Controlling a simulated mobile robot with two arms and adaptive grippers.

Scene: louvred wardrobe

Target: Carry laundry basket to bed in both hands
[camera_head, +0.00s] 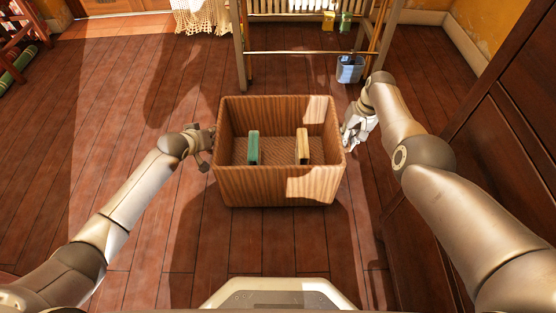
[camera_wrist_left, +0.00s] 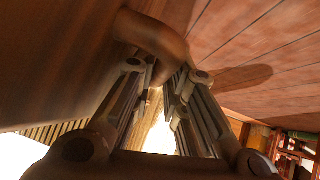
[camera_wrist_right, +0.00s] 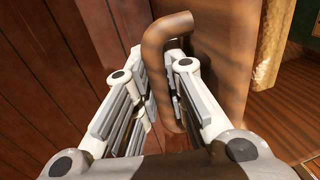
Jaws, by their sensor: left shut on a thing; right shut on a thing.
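The laundry basket (camera_head: 258,187) is a brown, ribbed open box in the middle of the head view, upright and held level. Inside it stand a green item (camera_head: 253,147) and a tan item (camera_head: 302,146), apart from each other. My left gripper (camera_head: 208,140) is at the basket's left side, shut on a curved brown handle (camera_wrist_left: 155,35). My right gripper (camera_head: 349,136) is at its right side, shut on the other curved handle (camera_wrist_right: 155,60). The fingers partly hide both handles. No bed shows clearly in these views.
A wooden rack (camera_head: 300,52) stands just beyond the basket, with a blue-grey bucket (camera_head: 350,69) at its right. A dark wooden wardrobe (camera_head: 500,130) rises close on the right. Plank floor (camera_head: 110,120) is clear on the left. A red chair frame (camera_head: 22,30) is at the far left.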

